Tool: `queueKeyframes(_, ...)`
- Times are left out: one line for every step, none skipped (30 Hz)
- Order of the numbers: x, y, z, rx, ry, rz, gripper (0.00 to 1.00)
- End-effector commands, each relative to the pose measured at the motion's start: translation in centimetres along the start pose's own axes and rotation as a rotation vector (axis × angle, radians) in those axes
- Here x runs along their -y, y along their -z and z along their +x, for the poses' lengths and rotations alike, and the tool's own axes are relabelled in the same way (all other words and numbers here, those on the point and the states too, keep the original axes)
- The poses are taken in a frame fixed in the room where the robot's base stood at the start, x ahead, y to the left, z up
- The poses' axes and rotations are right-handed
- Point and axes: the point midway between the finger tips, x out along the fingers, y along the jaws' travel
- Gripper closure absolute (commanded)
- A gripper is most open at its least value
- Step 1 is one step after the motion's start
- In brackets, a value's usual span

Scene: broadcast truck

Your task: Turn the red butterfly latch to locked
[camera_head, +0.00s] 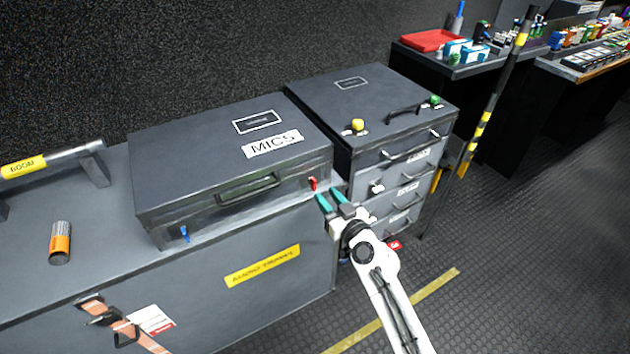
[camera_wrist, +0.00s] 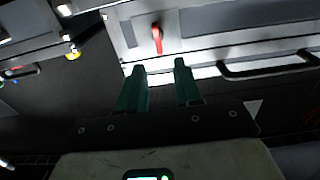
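The red butterfly latch (camera_head: 312,183) is on the front right of the dark MICS case (camera_head: 200,170), near the lid seam. In the wrist view the red latch (camera_wrist: 157,38) stands upright, just beyond my fingertips and roughly between them. My gripper (camera_head: 332,200) is in front of the case's right end, with teal fingers. In the wrist view my gripper (camera_wrist: 163,68) is open and empty, its two fingers apart. The fingers do not appear to touch the latch. A blue latch (camera_head: 184,232) is on the front left of the case.
The case lies on a large grey trunk (camera_head: 290,285) with a yellow label. A drawer cabinet (camera_head: 395,155) with yellow and green knobs stands close on the right. A black handle (camera_head: 247,190) is on the case front.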

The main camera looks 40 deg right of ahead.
Motion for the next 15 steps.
queueKeyframes(-0.1,0.3,1.1,0.0,0.0,0.0,0.66)
queueKeyframes(-0.1,0.3,1.7,-0.001,0.0,-0.001,0.66)
queueKeyframes(0.0,0.2,2.4,0.0,0.001,0.0,0.66)
queueKeyframes(0.0,0.2,2.9,0.0,0.001,0.0,0.66)
queueKeyframes(0.0,0.2,3.3,0.0,0.001,0.0,0.66)
queueKeyframes(0.0,0.2,3.9,0.0,0.001,0.0,0.66)
queueKeyframes(0.0,0.2,4.3,0.0,0.001,-0.001,0.66)
queueKeyframes(0.0,0.1,4.7,0.0,0.001,-0.001,0.66)
queueKeyframes(0.0,0.1,5.1,0.0,0.002,-0.001,0.66)
queueKeyframes(0.0,0.1,5.4,0.0,0.002,0.0,0.66)
queueKeyframes(0.0,0.0,5.6,0.001,0.002,0.0,0.66)
queueKeyframes(0.0,0.0,5.9,0.001,0.002,0.0,0.66)
queueKeyframes(0.0,0.1,6.0,0.001,0.002,-0.001,0.66)
queueKeyframes(0.0,0.1,6.2,0.0,0.002,-0.001,0.66)
queueKeyframes(0.0,0.0,6.3,0.001,0.002,-0.001,0.66)
